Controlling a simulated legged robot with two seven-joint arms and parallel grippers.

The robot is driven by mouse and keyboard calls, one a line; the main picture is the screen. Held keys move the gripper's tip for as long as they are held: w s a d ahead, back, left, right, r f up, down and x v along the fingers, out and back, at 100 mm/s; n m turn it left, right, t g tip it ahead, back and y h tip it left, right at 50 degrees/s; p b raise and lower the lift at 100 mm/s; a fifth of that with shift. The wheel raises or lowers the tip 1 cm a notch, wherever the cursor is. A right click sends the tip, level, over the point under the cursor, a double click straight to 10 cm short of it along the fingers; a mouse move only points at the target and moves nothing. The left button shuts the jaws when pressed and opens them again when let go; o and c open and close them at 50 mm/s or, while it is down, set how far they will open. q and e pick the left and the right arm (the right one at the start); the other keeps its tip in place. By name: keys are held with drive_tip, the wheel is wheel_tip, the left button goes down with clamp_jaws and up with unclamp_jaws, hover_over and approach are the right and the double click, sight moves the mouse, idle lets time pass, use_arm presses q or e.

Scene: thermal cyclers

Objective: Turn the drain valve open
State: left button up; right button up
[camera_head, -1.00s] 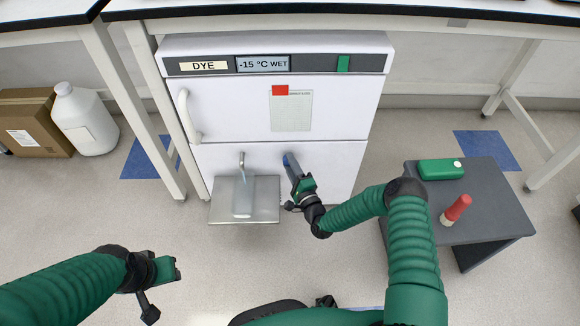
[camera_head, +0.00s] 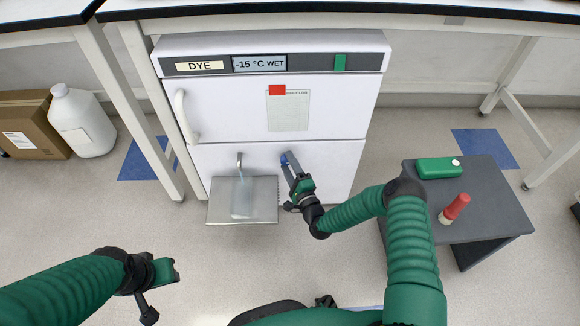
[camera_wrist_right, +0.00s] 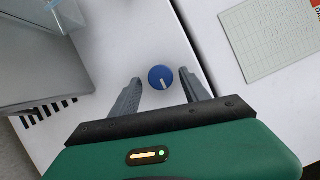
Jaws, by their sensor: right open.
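The drain valve is a round blue knob (camera_wrist_right: 160,77) with a white mark, on the white front of the freezer's lower part. In the head view the blue knob (camera_head: 284,160) shows just past the right gripper's tips. My right gripper (camera_head: 290,168) is open, facing the freezer front. In the right wrist view its two fingers (camera_wrist_right: 160,92) stand to either side of the knob, with gaps between; whether they reach around it is hard to tell. My left gripper (camera_head: 160,285) is low at the left, away from the freezer, and its jaws are not clear.
A metal spout (camera_head: 240,160) stands left of the knob, above a steel tray (camera_head: 215,212) that juts from the freezer (camera_head: 330,170). A dark side table (camera_head: 480,190) at right holds a green box (camera_head: 438,168) and a red-topped bottle (camera_head: 455,208). Open floor lies in front.

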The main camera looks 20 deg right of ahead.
drive_tip(key=s+d+f+p, duration=0.1)
drive_tip(key=s+p, duration=0.5)
drive_tip(key=s, duration=1)
drive_tip(key=shift+s+d+f, duration=0.35)
